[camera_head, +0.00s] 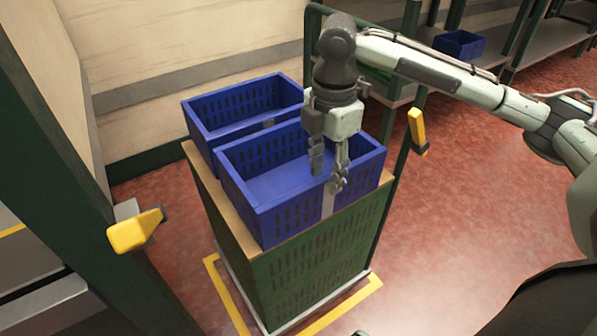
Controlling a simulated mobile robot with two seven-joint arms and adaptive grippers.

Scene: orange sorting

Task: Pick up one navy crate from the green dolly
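Two navy crates sit side by side on top of the green dolly (300,262). The near navy crate (257,205) looks empty, with slotted walls and a pale strip on its front wall. The far navy crate (240,100) is behind it to the left, also seemingly empty. My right gripper (328,172) points down at the near crate's front wall, its two fingers apart with a gap between them. The fingers overlap the rim in the picture, and I cannot tell whether they touch it. My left gripper is not in view.
Yellow grips (135,230) (418,131) stand on either side of the dolly. Green shelving with another blue crate (460,44) is at the back right. A beige wall (150,45) lies behind. The red floor (455,215) on the right is clear.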

